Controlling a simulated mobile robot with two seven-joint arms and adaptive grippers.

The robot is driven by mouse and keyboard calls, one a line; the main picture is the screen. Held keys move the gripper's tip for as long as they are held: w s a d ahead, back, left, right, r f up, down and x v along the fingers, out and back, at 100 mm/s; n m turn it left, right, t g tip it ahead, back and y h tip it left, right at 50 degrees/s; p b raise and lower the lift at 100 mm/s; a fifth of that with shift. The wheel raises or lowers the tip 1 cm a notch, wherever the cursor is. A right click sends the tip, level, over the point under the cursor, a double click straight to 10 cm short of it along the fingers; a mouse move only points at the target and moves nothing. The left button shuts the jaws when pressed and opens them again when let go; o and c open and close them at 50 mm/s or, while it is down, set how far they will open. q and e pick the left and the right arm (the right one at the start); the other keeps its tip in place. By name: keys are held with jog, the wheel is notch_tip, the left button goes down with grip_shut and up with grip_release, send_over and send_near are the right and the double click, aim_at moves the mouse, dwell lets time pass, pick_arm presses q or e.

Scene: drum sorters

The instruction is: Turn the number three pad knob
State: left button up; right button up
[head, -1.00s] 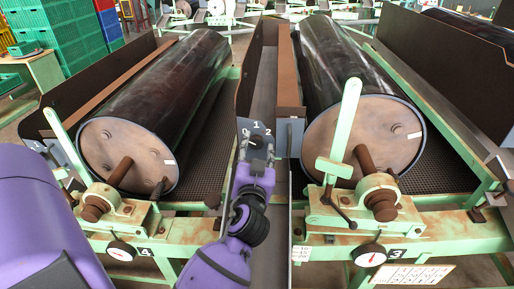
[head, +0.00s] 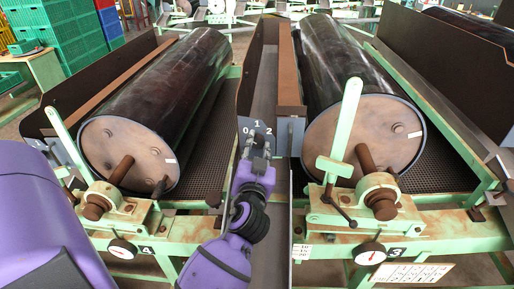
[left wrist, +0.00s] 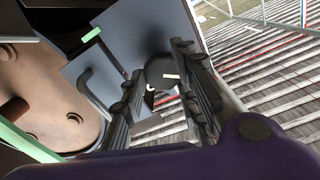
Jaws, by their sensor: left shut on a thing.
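A dark round knob (left wrist: 161,70) with a white mark shows in the left wrist view, between my left gripper's two ridged fingers. My left gripper (head: 258,147) is shut on this knob, just below the 0, 1, 2 marks on the dark panel between the two drum machines. In the head view the fingers mostly hide the knob. The number 3 plate (head: 396,252) is on the right machine's front frame, beside a white dial gauge (head: 370,254). My right gripper is not in view.
A drum (head: 362,135) with a green lever (head: 345,120) stands right of the gripper. Another drum (head: 130,150) with the number 4 plate (head: 147,251) stands left. Green crank parts and frame rails stick out near my arm.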

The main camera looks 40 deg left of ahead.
pick_arm(q)
jog(key=shift+d+m+p, duration=0.15)
jog(key=shift+m+p, duration=0.25)
jog(key=shift+m, duration=0.7)
jog(key=m+p, duration=0.1)
jog(key=m, duration=0.1)
jog(key=shift+m, duration=0.4)
jog(key=m+p, duration=0.1)
jog(key=m, duration=0.2)
jog(key=shift+f, duration=0.15)
jog(key=shift+f+m+p, duration=0.1)
jog(key=shift+m+p, duration=0.2)
jog(key=shift+m, duration=0.8)
jog(key=shift+f+m, duration=0.1)
jog(key=shift+m, duration=0.4)
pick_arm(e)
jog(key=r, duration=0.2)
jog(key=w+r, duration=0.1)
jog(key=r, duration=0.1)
pick_arm(q)
jog(key=shift+f, duration=0.1)
